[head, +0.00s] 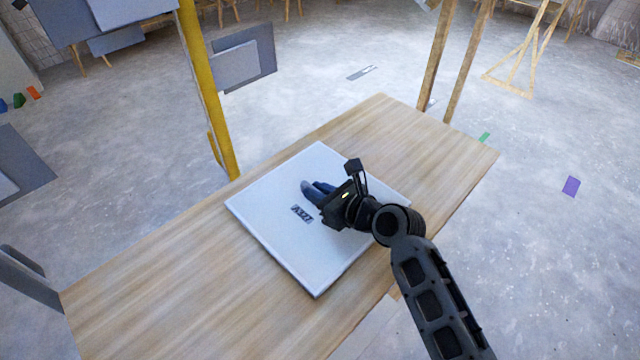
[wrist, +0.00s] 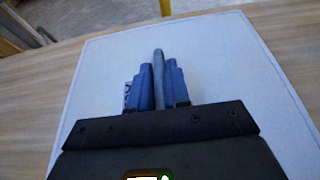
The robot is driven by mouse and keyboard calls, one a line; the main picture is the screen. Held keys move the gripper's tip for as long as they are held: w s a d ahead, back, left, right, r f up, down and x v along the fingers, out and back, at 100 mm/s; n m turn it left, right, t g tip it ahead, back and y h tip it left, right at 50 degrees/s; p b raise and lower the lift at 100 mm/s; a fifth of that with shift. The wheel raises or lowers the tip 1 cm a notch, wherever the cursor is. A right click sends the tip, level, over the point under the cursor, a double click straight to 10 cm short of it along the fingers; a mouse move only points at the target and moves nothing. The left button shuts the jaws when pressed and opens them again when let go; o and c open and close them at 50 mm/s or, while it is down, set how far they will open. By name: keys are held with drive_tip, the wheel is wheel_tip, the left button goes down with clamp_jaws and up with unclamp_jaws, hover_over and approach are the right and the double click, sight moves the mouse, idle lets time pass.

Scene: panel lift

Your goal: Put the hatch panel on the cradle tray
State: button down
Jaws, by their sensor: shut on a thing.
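The hatch panel (head: 275,235) is a flat, light grey square with a small dark label, over the wooden table. It seems to lie flat; a small gap beneath cannot be ruled out. My gripper (head: 313,188) is over the panel's middle, its blue fingers pointing to the far left. In the wrist view my gripper (wrist: 158,72) is closed on the panel's upright grey handle (wrist: 158,58), one finger on each side. The panel (wrist: 225,65) fills most of that view. I cannot identify the cradle tray with certainty.
The wooden table (head: 150,290) is bare to the left of the panel and at the far right. A yellow post (head: 207,95) stands at its back edge. Grey flat boards (head: 235,65) are beyond it, and wooden legs (head: 436,60) stand behind the right end.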

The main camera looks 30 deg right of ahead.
drive_tip(key=shift+f, duration=0.85)
drive_tip(key=c, duration=1.1)
unclamp_jaws()
drive_tip(key=shift+f, duration=0.1)
drive_tip(key=shift+s, duration=0.1)
wheel_tip(320, 180, up, 4)
drive_tip(key=r, duration=0.1)
hover_over(356, 234)
drive_tip(key=shift+f, duration=0.25)
